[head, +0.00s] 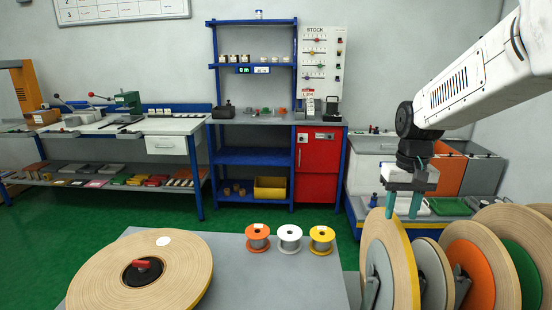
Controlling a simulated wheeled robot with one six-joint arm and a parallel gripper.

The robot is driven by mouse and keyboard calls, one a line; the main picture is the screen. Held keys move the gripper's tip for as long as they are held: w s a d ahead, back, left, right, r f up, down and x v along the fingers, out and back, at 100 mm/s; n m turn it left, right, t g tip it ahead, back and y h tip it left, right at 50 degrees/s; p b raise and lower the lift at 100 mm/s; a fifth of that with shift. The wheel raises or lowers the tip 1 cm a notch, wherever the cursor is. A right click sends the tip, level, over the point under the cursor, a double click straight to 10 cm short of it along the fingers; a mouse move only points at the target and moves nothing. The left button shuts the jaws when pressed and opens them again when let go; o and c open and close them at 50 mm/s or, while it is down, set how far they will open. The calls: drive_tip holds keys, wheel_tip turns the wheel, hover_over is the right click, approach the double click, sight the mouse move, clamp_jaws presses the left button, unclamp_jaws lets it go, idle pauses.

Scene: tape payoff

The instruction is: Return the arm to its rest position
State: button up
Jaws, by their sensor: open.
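My arm, white with black joints, reaches in from the upper right in the head view. My gripper (402,206) points down with its two greenish fingers apart, over the top of the nearest upright tape roll (399,262). The fingertips overlap the roll's top edge in the picture; I cannot tell whether they touch it. A large tan tape roll (110,277) lies flat on the grey table (225,292) at the left, with a black hub and a red handle (142,265) at its centre.
Orange (258,237), white (289,238) and yellow (321,240) spools stand along the table's back edge. Several upright rolls with grey, orange and green cores (470,268) fill the lower right. A workbench (145,127), blue shelf (252,157) and red cabinet (316,160) stand behind.

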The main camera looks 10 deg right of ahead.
drive_tip(key=s+a+r+n, duration=0.1)
drive_tip(key=s+a, duration=0.4)
drive_tip(key=s, duration=0.7)
drive_tip(key=s+a+r+n+t, duration=0.1)
drive_tip(key=s+a, duration=0.4)
drive_tip(key=s, duration=0.6)
drive_tip(key=shift+s+r+t, duration=0.3)
drive_tip(key=shift+s+r, duration=0.05)
drive_tip(key=shift+r, duration=0.4)
